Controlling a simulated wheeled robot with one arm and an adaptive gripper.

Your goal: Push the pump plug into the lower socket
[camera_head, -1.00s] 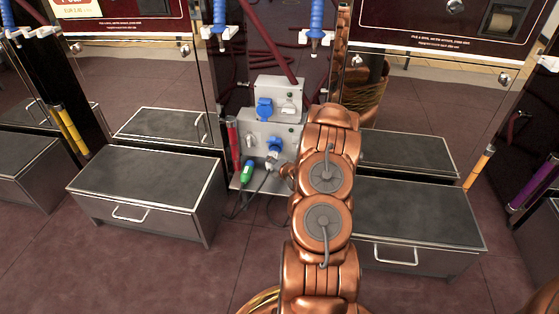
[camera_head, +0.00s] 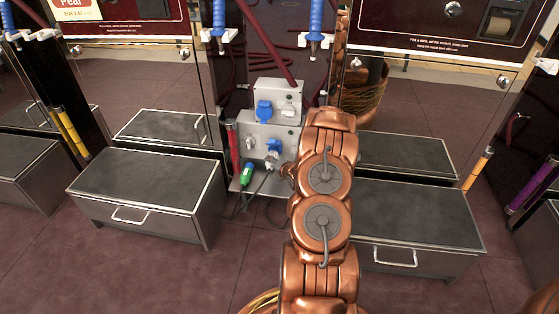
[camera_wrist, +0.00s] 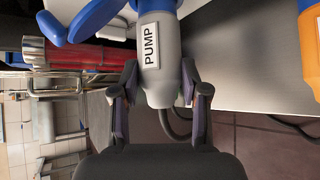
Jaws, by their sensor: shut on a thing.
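The pump plug (camera_wrist: 159,58) is a grey barrel with a white PUMP label and a blue front end at the top of the wrist view. My gripper (camera_wrist: 157,98) is shut on the plug's rear, one finger on each side. A dark cable trails from the plug's back. In the head view the lower grey box (camera_head: 258,134) carries the lower socket, with blue parts (camera_head: 274,148) of the socket or plug there. My arm hides most of my gripper in that view. How deep the plug sits in the socket cannot be told.
An upper box has a blue-capped socket (camera_head: 264,110). A green connector (camera_head: 247,174) hangs below the lower box, beside a red cylinder (camera_head: 233,147). Low grey step boxes stand left (camera_head: 150,178) and right (camera_head: 415,210). An orange item (camera_wrist: 309,45) is at the wrist view's right edge.

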